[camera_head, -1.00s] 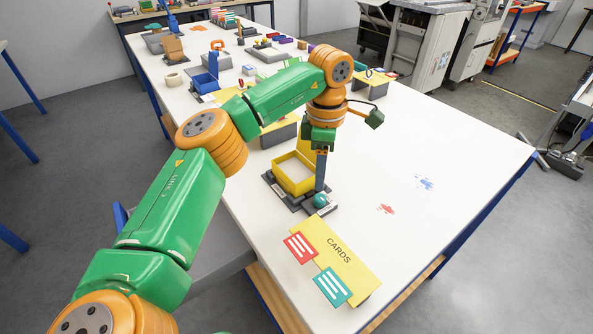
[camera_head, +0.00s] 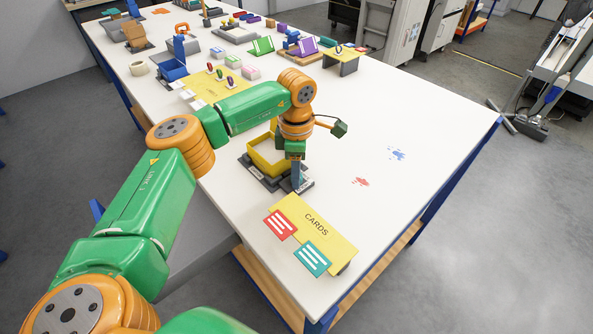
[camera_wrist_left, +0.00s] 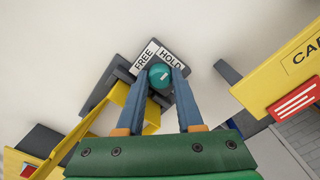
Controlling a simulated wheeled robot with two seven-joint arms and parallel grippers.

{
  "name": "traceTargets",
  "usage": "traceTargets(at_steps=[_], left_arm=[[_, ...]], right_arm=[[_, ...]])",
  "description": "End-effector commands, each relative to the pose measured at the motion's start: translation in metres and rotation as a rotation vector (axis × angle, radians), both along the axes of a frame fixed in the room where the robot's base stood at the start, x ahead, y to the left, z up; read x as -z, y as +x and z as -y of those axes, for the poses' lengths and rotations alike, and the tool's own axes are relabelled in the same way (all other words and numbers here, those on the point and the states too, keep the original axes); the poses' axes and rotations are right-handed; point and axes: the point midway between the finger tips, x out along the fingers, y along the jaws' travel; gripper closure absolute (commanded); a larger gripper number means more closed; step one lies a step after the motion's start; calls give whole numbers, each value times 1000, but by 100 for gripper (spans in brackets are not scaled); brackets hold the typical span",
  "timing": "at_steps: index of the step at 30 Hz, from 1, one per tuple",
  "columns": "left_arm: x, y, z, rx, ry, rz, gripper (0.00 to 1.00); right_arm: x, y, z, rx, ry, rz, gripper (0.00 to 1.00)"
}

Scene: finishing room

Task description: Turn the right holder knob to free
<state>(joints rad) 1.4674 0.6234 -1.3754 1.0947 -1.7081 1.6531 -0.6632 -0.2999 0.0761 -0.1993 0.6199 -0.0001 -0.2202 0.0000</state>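The teal round knob (camera_wrist_left: 160,76) sits on a dark base in the left wrist view, beside the labels FREE (camera_wrist_left: 145,56) and HOLD (camera_wrist_left: 171,59). Its pale mark points toward the HOLD side. My left gripper (camera_wrist_left: 161,78) points down at it, with one blue finger on each side; the fingertips appear to touch the knob. In the head view the left gripper (camera_head: 296,183) mostly hides the knob. The yellow tray-like holder (camera_head: 262,162) stands on a dark base just left of the gripper. My right gripper is not in view.
Behind are a yellow mat (camera_head: 205,92) and several small objects.

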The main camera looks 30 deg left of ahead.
Motion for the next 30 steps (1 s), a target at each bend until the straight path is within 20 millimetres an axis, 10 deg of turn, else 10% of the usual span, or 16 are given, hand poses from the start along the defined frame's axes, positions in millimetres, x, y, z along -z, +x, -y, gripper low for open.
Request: traceTargets(at_steps=[30], left_arm=[[-2, 2, 1, -647, -3, 5, 100]], right_arm=[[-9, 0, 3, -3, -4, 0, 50]])
